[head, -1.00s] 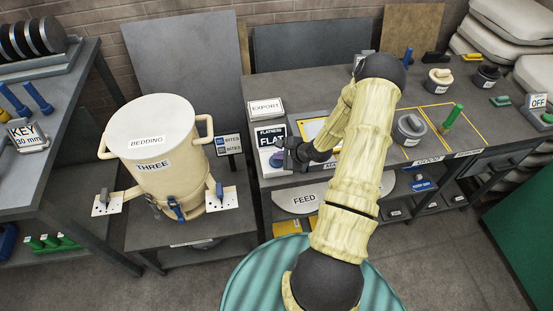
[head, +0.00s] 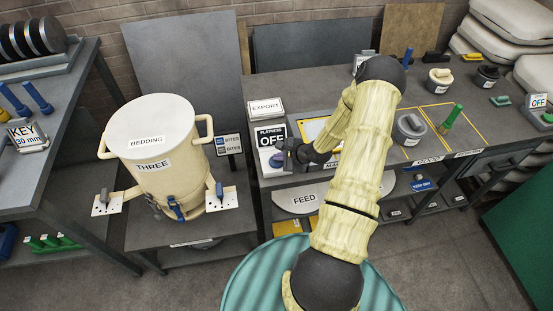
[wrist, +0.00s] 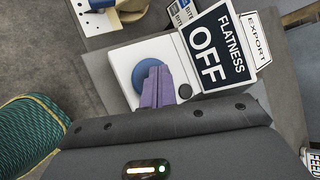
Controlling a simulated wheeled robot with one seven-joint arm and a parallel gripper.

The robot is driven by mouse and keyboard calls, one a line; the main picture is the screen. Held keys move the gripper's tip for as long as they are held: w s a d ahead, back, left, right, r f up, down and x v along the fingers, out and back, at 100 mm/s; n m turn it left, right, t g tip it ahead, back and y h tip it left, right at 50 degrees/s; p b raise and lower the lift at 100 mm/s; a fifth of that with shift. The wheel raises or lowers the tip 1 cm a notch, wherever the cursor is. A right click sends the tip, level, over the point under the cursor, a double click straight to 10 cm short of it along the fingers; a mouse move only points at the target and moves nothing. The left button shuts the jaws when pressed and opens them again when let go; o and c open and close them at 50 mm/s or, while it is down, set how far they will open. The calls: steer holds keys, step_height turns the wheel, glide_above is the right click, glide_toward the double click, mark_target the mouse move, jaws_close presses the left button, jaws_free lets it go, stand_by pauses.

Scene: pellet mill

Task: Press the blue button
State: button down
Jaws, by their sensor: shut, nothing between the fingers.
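The round blue button (wrist: 140,76) sits on a white panel (wrist: 123,60) in the wrist view. A small dark round knob or screw is on the same panel to its right. My gripper (wrist: 158,74) is shut and empty, its purple fingers overlapping the button's middle and right side. I cannot tell whether the tips touch it. In the head view my gripper (head: 281,158) is at the panel on the bench's left end, covering most of the button. The sign (wrist: 213,48) by the panel reads FLATNESS OFF; it also shows in the head view (head: 270,137).
An EXPORT card (head: 266,107) stands behind the panel. A cream BEDDING drum (head: 155,150) with handles stands to the left. A grey lidded pot (head: 409,129) and a green peg (head: 452,117) are further right on the bench. A FEED hopper (head: 298,200) is below.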

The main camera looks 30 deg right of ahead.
mark_target(279, 162)
steer(key=shift+r, duration=0.15)
steer(key=shift+r+p, duration=0.55)
steer(key=shift+p, duration=0.25)
step_height(279, 162, up, 6)
steer(key=p, duration=0.5)
stand_by(0.3)
